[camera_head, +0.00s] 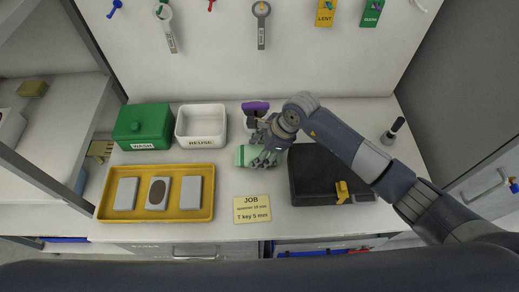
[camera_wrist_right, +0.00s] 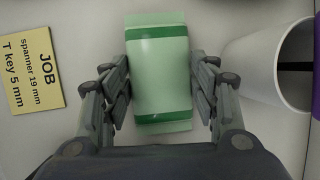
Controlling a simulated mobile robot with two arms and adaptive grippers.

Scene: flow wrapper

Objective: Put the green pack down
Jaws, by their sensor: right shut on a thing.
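The green pack (camera_wrist_right: 160,75) is pale green with darker green bands. It lies between the fingers of my right gripper (camera_wrist_right: 160,95) in the right wrist view, with a finger against each long side. In the head view the pack (camera_head: 242,155) shows at the left of my right gripper (camera_head: 262,155), low over or on the white worktop; I cannot tell whether it touches the surface. The gripper hides part of it. My left gripper is not in view.
A yellow JOB card (camera_head: 252,209) lies in front of the pack. A white REUSE bin (camera_head: 201,142), green WASH box (camera_head: 143,143) and yellow tray (camera_head: 214,172) stand left. A black case (camera_head: 305,190) is right. A white cup (camera_wrist_right: 265,65) with something purple stands close behind the gripper.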

